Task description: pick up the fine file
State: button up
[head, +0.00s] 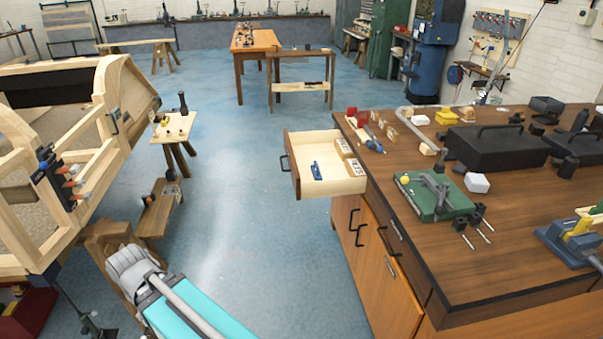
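I cannot pick out the fine file for sure at this size. An open wooden drawer (304,192) juts out from the left side of the workbench on the right. A small blue tool (316,171) lies inside it, and its exact kind is too small to tell. Two small labelled wooden blocks or boxes (354,167) sit along the drawer's right side; the writing is unreadable. Teal and grey parts of my own body show at the bottom left, well apart from the drawer. The fingers of my gripper cannot be made out.
The workbench (480,262) holds a green vise-like tool (434,196), black cases (497,148) and small blocks. A wooden body frame (97,130) stands on the left, with a low stool (173,130) beside it. The blue floor (245,230) between them is clear.

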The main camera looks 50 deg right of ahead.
aim_at(317, 175)
jog(key=u, duration=0.5)
jog(key=i, duration=1.3)
jog(key=z, duration=2.15)
